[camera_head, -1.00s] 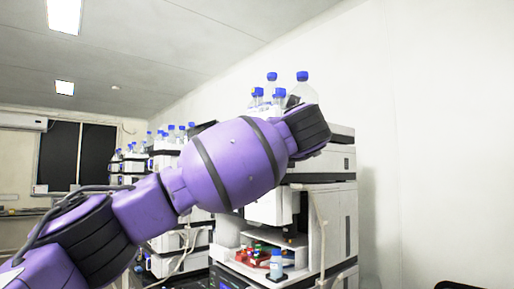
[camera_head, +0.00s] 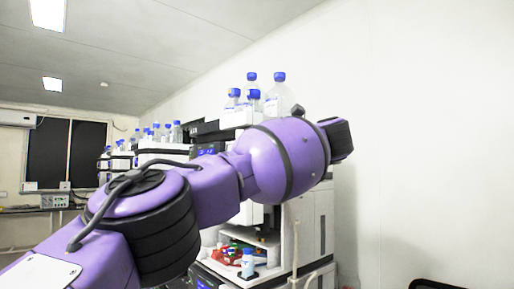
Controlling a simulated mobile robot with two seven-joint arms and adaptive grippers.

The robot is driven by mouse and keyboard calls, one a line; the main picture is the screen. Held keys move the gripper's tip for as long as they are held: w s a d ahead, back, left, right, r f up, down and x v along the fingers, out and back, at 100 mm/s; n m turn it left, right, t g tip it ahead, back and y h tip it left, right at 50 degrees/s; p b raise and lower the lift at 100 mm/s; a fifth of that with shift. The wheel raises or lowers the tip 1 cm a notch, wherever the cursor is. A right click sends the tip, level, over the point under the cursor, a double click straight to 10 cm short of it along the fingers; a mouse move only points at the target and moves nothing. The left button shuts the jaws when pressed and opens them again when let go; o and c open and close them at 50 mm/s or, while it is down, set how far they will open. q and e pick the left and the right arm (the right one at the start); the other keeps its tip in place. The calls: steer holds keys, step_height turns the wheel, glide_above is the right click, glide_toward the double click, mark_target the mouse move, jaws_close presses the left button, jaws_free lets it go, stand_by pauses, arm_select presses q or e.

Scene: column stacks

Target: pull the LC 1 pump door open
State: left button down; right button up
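My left arm, purple with black joints, comes in from the lower left and crosses in front of the near instrument stack (camera_head: 309,225). Its far end is cut short by a black joint at the right of the stack, and my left gripper does not show. The arm hides much of the middle of the stack, so I cannot make out the LC 1 pump door or whether it is open. My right gripper is not in view.
Clear bottles with blue caps (camera_head: 278,95) stand on top of the near stack. An open bay below the arm holds a small blue-capped bottle (camera_head: 247,264) and red items. More stacks stand behind at left. A bare white wall (camera_head: 430,140) is at right.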

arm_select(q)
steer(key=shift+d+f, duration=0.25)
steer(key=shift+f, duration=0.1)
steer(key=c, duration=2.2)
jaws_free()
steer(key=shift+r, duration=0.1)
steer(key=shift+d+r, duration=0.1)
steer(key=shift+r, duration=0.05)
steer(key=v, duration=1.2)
